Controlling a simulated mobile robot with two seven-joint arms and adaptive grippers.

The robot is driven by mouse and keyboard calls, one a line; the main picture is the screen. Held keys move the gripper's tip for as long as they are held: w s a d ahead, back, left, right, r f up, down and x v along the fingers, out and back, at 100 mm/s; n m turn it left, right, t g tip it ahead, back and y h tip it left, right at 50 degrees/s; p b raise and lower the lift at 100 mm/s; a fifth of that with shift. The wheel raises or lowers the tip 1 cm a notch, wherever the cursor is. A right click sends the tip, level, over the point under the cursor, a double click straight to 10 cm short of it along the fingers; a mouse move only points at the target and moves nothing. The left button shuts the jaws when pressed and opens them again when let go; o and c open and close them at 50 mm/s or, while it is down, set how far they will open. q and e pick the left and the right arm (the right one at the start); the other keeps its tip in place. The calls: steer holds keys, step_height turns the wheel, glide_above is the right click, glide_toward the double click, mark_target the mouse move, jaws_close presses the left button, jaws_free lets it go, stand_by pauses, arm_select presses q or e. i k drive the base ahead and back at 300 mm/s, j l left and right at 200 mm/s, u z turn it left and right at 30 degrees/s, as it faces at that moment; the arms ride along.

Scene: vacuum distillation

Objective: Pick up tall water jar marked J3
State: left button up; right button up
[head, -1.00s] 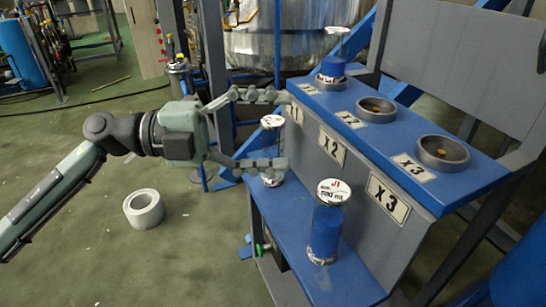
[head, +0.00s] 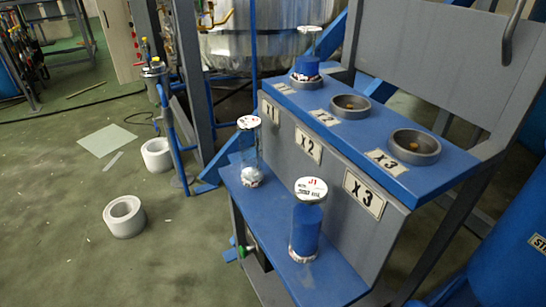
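A tall clear jar with a white lid (head: 248,123) stands on the lower blue shelf, with pale contents near its base. Its lid mark is too small to read. A second tall jar (head: 305,230) stands nearer on the same shelf, filled with blue; red writing on its white lid looks like J1. A third jar with blue contents (head: 306,66) stands upright at the X1 place on the upper shelf; its lid top is not readable. I cannot tell which jar is J3. Neither of my grippers is in view.
The upper blue shelf (head: 375,165) has round holders at X2 (head: 350,106) and X3 (head: 415,147), each without a jar. A grey frame stands behind. A blue drum (head: 510,255) is at right.

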mark_target(249, 128)
steer(key=j+z, duration=0.2)
steer(key=z, duration=0.2)
steer(key=i+j+z, duration=0.1)
steer(key=z, duration=0.35)
steer(key=j+z, duration=0.6)
steer(key=j, duration=0.15)
steer(key=k+j+z, duration=0.15)
steer(key=j, duration=0.15)
steer(key=k+j+z, duration=0.2)
steer(key=j, duration=0.15)
steer(key=k+j, duration=0.1)
steer(key=j, duration=0.25)
steer(key=k+j, duration=0.1)
steer(key=j, duration=0.3)
steer(key=k+j+z, duration=0.1)
steer(key=j, duration=0.25)
